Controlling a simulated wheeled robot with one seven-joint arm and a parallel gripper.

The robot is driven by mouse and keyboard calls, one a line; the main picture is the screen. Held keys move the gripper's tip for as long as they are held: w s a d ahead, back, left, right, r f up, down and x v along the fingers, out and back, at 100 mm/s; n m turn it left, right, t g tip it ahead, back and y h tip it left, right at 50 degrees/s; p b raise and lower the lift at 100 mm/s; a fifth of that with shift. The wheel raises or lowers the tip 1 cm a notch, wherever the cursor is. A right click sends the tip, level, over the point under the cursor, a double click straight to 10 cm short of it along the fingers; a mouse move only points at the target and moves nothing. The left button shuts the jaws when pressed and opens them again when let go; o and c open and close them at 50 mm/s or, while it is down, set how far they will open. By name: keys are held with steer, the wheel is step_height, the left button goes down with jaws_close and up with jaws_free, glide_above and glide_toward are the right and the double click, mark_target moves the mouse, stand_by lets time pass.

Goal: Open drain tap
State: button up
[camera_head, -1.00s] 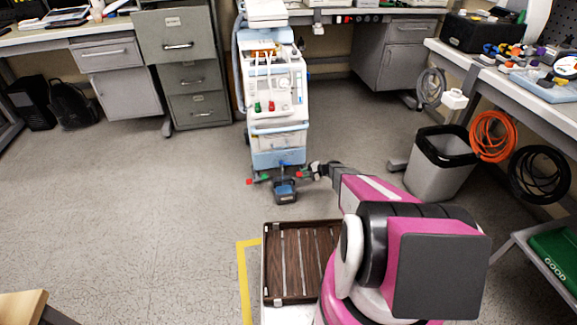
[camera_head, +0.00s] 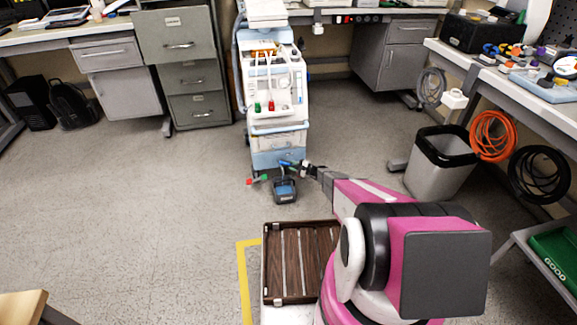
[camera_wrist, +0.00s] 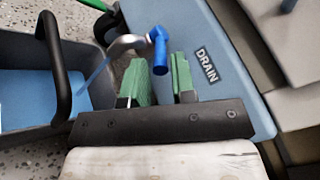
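The drain tap (camera_wrist: 158,48) has a blue handle and a curved metal spout on the pale blue panel marked DRAIN (camera_wrist: 208,66). My gripper (camera_wrist: 160,72) is open, with its two green fingers apart. The lower end of the blue handle shows in the gap between the fingertips; I cannot tell whether they touch it. In the head view my gripper (camera_head: 292,166) is at the foot of the white and blue machine (camera_head: 277,95), and the tap is too small there to make out clearly.
A dark container (camera_head: 285,191) stands on the floor below the tap; in the wrist view it has a black handle (camera_wrist: 55,60) and blue contents (camera_wrist: 30,98). A grey bin (camera_head: 437,178) stands to the right. The floor to the left is clear.

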mark_target(284, 163)
steer(key=shift+x, duration=1.45)
jaws_close()
steer(key=shift+s+a+r+m+t+h, duration=0.1)
steer(key=shift+s+m+t+h, duration=0.15)
steer(key=shift+m+t+h, duration=0.25)
steer(key=shift+s+a+r+m+t+h, duration=0.15)
steer(key=shift+s+m+t+h, duration=0.2)
steer(key=shift+t, duration=0.35)
steer(key=shift+f+m+t+h, duration=0.2)
steer(key=shift+m+t+h, duration=0.15)
steer(key=shift+m+t, duration=0.45)
jaws_free()
steer(key=shift+w, duration=0.1)
